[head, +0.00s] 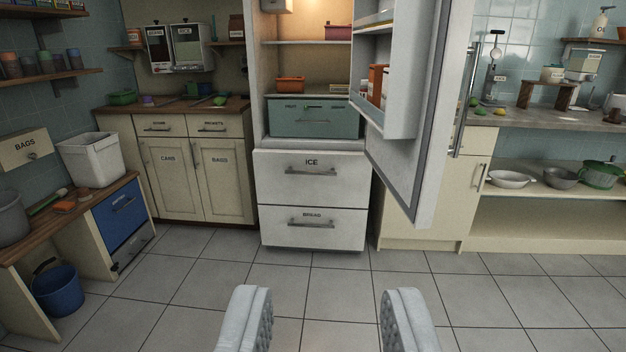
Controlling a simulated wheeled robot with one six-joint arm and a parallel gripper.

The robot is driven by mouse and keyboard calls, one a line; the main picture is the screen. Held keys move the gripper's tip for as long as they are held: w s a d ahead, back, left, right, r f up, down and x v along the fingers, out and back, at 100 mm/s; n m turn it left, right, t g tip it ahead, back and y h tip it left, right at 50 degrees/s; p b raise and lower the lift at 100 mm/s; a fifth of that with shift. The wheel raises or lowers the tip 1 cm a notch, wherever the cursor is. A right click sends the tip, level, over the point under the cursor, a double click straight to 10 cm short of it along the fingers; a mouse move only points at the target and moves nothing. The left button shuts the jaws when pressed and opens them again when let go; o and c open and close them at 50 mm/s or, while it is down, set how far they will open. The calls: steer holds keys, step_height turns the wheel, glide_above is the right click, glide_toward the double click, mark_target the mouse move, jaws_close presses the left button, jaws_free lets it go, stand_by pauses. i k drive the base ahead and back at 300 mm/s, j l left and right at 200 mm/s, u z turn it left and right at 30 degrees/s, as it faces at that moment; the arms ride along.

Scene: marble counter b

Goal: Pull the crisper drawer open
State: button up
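The crisper drawer (290,124) is a teal-green box front low inside the fridge, with a thin handle and small lettering. It looks shut, flush under a glass shelf. The fridge door (439,120) stands open to the right, and its shelves partly overlap the drawer's right edge. My gripper (325,315) is at the bottom of the picture, its two grey fingers wide apart and nothing between them. It is well short of the fridge, with floor in between.
White drawers labelled ICE (280,185) and BREAD (285,235) are below the crisper, both shut. The tiled floor ahead is clear. A wooden bench with a blue bucket (58,292) is at left. A counter (545,118) stands at right.

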mark_target(323, 119)
steer(key=i+j+u, duration=0.1)
steer(key=i+u, duration=0.3)
steer(key=i, duration=0.35)
steer(key=i+l+u, duration=0.15)
steer(key=i+u, duration=0.25)
steer(key=i, duration=0.35)
steer(key=i+j+z, duration=0.5)
steer(key=i, duration=0.3)
steer(key=i+j+z, duration=0.5)
steer(key=i, duration=0.25)
steer(key=i+j, duration=0.05)
steer(key=j, duration=0.05)
